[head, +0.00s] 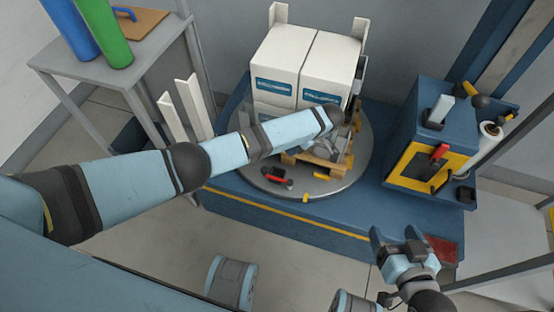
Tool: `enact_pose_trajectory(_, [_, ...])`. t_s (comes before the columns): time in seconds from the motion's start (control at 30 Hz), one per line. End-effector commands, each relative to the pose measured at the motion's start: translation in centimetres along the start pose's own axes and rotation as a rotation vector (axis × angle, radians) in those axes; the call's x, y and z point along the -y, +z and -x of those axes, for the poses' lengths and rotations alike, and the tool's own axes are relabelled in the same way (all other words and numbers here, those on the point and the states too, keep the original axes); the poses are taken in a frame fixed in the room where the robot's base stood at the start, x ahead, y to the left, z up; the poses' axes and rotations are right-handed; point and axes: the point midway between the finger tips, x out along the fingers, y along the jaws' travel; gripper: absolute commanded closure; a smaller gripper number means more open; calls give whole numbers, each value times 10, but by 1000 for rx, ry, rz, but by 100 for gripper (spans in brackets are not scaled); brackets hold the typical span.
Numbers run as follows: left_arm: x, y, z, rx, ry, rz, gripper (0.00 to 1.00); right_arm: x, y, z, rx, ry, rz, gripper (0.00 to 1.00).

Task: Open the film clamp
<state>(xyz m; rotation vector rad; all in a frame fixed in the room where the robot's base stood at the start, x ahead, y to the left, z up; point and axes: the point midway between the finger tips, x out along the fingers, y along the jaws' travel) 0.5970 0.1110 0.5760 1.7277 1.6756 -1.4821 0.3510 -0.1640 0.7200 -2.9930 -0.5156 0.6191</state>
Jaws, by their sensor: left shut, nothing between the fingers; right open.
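A small black and red part (277,178), which looks like the film clamp, sits on the front left of the round grey turntable (245,172). Its red handle lies low; whether its jaw is open is too small to tell. My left arm reaches across the turntable from the left. My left gripper (315,148) is partly hidden below its wrist, over the front of the wooden pallet, to the right of the clamp and apart from it. It is shut and empty. My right gripper (393,235) is open and empty in front of the blue base, at lower right.
White boxes (290,50) are stacked on the pallet (318,166). A blue cabinet (400,135) with a red lever (439,152) and a white film roll (490,140) stand at right. A grey table (150,65) holds blue and green rolls (100,30) at left.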

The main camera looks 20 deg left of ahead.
Motion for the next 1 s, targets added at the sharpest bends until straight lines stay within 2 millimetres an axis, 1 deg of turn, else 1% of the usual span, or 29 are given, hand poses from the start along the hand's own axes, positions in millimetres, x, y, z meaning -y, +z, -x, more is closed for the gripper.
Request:
enact_pose_trajectory(0.17, [-1, 1, -24, 0, -1, -1, 100, 4, -8, -3, -49, -14, -2, 24])
enact_pose_trajectory(0.23, [-1, 0, -37, -2, -2, 0, 100, 6, -13, -5, -76, -24, -5, 24])
enact_pose_trajectory(0.4, [-1, 0, -69, -1, -1, 1, 100, 13, -28, -6, -158, -48, -15, 24])
enact_pose_trajectory(0.53, [-1, 0, -86, -1, -1, 0, 100, 17, -40, -6, -211, -64, -24, 24])
enact_pose_trajectory(0.63, [0, 0, -94, 0, 0, -1, 100, 22, -47, -5, -241, -79, -29, 24])
enact_pose_trajectory(0.8, [0, 1, -99, 1, 1, -2, 100, 24, -59, -2, -277, -87, -29, 24])
enact_pose_trajectory(1.0, [0, 0, -99, 1, 1, -1, 100, 24, -60, -4, -279, -87, -24, 24])
